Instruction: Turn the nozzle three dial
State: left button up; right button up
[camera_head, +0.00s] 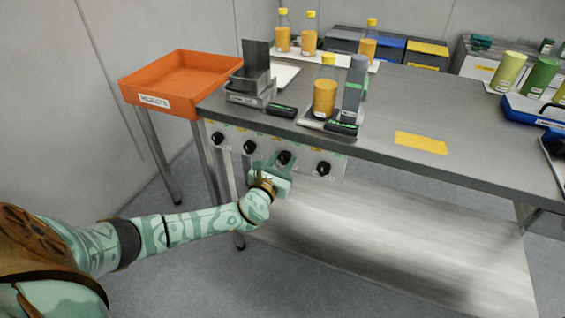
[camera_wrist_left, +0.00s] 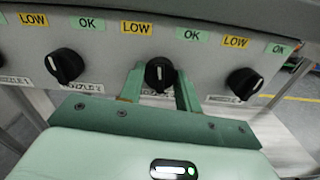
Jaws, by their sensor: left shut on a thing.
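The dial panel (camera_head: 235,135) hangs under the front edge of the steel table, with black dials in a row. The third dial from the left (camera_head: 284,157) is the nozzle three dial by position; its own label is hidden. In the left wrist view this dial (camera_wrist_left: 160,74) sits between the fingers of my left gripper (camera_wrist_left: 160,88), which are shut on its sides. Its white mark looks about vertical, below a yellow LOW tag (camera_wrist_left: 137,28) and a green OK tag (camera_wrist_left: 192,34). My left gripper also shows in the head view (camera_head: 280,165). My right gripper is out of view.
Neighbouring dials stand close on the left (camera_wrist_left: 65,66) and right (camera_wrist_left: 243,83) of the gripped one. A filled bottle (camera_head: 325,92) stands above on the table (camera_head: 370,150). An orange tray (camera_head: 180,80) is at the left. The space below the panel is open.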

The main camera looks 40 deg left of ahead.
pick_arm(q)
jog(key=n+b, duration=0.2)
jog(key=n, duration=0.4)
jog(key=shift+f, duration=0.1)
jog(key=shift+n, duration=0.6)
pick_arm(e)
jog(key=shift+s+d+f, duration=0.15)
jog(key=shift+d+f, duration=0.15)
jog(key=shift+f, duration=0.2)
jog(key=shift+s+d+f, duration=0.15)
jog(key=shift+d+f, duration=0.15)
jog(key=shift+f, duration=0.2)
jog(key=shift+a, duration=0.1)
pick_arm(q)
jog(key=o, duration=1)
jog(key=shift+c, duration=0.2)
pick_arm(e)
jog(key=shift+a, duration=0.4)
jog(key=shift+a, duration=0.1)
